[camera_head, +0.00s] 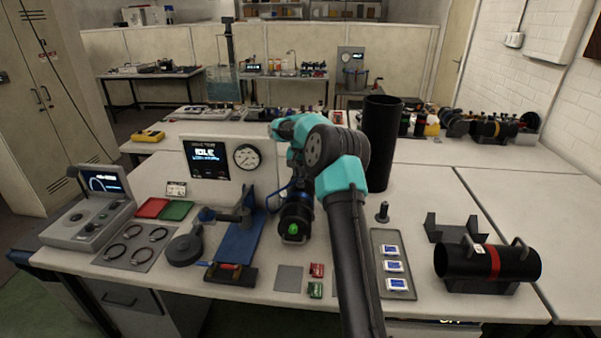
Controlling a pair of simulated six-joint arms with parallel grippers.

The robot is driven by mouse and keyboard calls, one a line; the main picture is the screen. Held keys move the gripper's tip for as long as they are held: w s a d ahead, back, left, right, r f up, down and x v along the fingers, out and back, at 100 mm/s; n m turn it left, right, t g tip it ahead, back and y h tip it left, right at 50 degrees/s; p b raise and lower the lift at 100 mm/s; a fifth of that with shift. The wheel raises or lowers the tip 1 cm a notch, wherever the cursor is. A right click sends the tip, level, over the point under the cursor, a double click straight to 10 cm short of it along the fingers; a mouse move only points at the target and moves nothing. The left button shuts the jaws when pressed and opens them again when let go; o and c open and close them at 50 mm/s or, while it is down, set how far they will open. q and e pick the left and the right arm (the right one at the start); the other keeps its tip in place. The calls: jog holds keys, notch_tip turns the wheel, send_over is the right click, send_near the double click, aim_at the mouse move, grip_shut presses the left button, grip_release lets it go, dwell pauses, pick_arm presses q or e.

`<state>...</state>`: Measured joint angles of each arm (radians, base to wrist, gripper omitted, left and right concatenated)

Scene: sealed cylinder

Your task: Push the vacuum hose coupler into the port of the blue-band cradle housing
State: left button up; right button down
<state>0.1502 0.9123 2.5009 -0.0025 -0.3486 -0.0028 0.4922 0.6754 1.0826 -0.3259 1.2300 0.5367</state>
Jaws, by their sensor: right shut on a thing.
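The blue-band housing (295,218) is a dark cylinder with a blue band, seen nearly end-on near the table's middle. A green spot marks its near end, with a handle below. My right gripper (299,186), below the teal and black wrist, appears shut on this housing; its fingertips are mostly hidden. I cannot tell whether the housing touches the table. A blue fixture (234,244) stands just left of it. A dark round coiled part (185,249), possibly the hose, lies further left. I cannot make out the coupler clearly. My left gripper is not in view.
A red-band cylinder (455,262) lies at the right, before an empty black cradle (450,230). A tall black tube (381,145) stands behind my arm. A gauge panel (219,160) stands at the back. A tray (399,284) of small packets lies right of my arm.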

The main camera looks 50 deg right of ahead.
jog(key=shift+f, duration=0.5)
dwell(0.3)
jog(key=c, duration=0.7)
grip_release()
jog(key=shift+c, duration=0.2)
notch_tip(320, 180, up, 17)
jog(key=shift+r, duration=0.2)
